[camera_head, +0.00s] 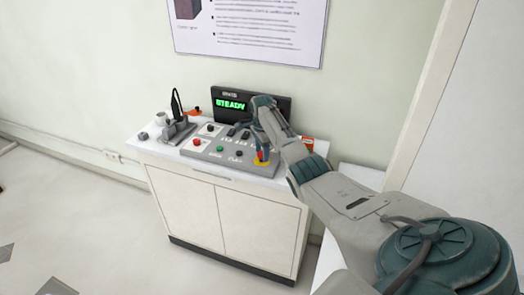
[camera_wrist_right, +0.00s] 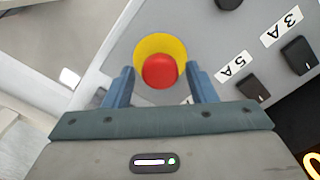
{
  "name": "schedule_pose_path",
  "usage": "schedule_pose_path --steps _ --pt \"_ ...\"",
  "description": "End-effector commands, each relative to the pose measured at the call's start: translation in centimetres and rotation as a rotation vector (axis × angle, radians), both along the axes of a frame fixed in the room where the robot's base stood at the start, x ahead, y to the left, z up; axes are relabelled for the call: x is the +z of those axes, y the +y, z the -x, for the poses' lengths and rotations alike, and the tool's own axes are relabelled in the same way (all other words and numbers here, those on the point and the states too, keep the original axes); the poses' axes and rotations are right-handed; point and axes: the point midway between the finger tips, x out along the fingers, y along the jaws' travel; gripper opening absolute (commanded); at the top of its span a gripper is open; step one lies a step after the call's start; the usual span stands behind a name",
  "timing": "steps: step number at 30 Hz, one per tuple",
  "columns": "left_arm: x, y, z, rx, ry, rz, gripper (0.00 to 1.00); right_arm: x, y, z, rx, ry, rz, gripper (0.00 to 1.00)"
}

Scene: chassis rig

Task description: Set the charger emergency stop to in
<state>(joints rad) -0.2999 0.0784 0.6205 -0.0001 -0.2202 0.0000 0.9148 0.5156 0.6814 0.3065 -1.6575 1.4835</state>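The emergency stop is a red mushroom button on a yellow round base, and it shows in the right wrist view (camera_wrist_right: 160,70). In the head view its yellow base (camera_head: 262,163) sits at the front right of the grey control panel (camera_head: 228,166), with the red cap mostly hidden by my gripper. My right gripper (camera_head: 262,151) points down over it. In the right wrist view its two blue fingers are apart, one on each side of the button. I cannot tell whether they touch it. My left gripper is not in view.
The panel stands on a white cabinet (camera_head: 225,215). A black display reading STEADY (camera_head: 231,105) is behind it. Black switches labelled 5A (camera_wrist_right: 253,88) and 3A (camera_wrist_right: 298,55) lie close to my gripper. A grey holder (camera_head: 178,130) with a black upright part is at left.

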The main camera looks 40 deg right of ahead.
Motion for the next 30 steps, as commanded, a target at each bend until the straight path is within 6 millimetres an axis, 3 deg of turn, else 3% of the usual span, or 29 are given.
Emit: schedule_pose_path --steps 1,7,22,23,24,26,30 --pt "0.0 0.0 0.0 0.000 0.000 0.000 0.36 0.0 0.0 0.0 0.000 0.000 0.000 0.41" --pt "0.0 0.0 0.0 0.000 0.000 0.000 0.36 0.0 0.0 0.0 0.000 0.000 0.000 0.02" --pt "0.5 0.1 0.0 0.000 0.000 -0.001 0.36 -1.3 0.0 0.0 0.000 0.003 -0.001 0.00" --pt "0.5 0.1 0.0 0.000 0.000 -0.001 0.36 -1.3 0.0 0.0 0.000 0.003 -0.001 0.37" --pt "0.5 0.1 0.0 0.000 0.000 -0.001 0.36 -1.3 0.0 0.0 0.000 0.003 -0.001 0.44" --pt "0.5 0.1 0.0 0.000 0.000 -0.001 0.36 -1.3 0.0 0.0 0.000 0.003 -0.001 0.56" --pt "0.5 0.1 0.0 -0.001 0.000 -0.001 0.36 -1.3 0.0 0.0 0.000 0.002 -0.001 0.57"
